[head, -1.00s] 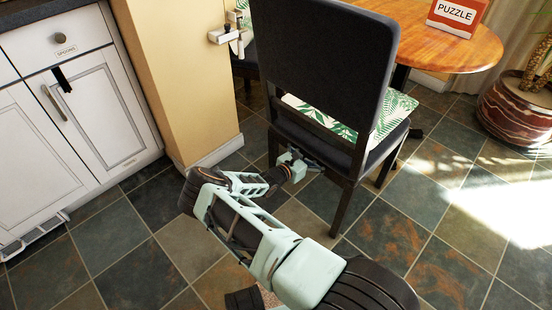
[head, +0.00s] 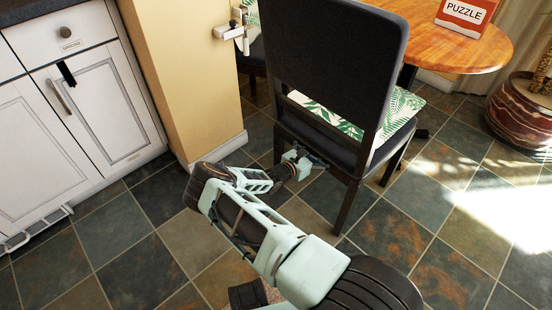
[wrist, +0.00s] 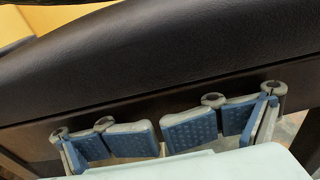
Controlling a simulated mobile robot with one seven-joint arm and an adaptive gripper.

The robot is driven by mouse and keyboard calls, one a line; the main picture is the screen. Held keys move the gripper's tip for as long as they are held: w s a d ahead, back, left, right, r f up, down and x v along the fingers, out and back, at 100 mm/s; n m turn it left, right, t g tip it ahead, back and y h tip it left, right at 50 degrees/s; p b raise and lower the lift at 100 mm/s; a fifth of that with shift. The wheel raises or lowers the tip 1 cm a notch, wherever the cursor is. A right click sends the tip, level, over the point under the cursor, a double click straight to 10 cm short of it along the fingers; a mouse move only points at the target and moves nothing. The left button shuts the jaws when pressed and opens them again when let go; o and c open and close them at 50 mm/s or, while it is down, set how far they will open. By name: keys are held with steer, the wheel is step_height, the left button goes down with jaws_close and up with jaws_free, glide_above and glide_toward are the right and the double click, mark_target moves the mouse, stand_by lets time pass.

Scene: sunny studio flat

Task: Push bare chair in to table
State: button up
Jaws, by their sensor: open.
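A dark chair (head: 335,65) stands with its back towards me, at the near side of the round wooden table (head: 455,55). A green-and-white leaf-print cushion (head: 400,112) lies on its seat, so this chair is not bare. My gripper (head: 314,162) is at the rear of the chair, low under the backrest, at seat-frame height. In the wrist view its blue-padded fingers (wrist: 160,136) are spread, with nothing between them. They lie right against or just short of the dark rail (wrist: 30,138) below the padded seat edge (wrist: 170,50); contact cannot be told.
A second chair (head: 256,52), also showing leaf print, is partly hidden behind the yellow wall end (head: 185,70). White cabinets (head: 95,110) stand left. A red puzzle box (head: 465,14) is on the table. A striped pot (head: 520,110) stands right. Tiled floor is open at front right.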

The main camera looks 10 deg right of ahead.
steer(key=shift+s+a, duration=0.25)
steer(key=shift+a, duration=0.3)
steer(key=shift+p+v, duration=0.35)
steer(key=shift+v, duration=0.5)
stand_by(0.7)
steer(key=f+p+v, duration=0.1)
steer(key=v, duration=0.9)
steer(key=shift+f, duration=0.35)
steer(key=shift+a+p, duration=0.1)
steer(key=shift+p, duration=0.2)
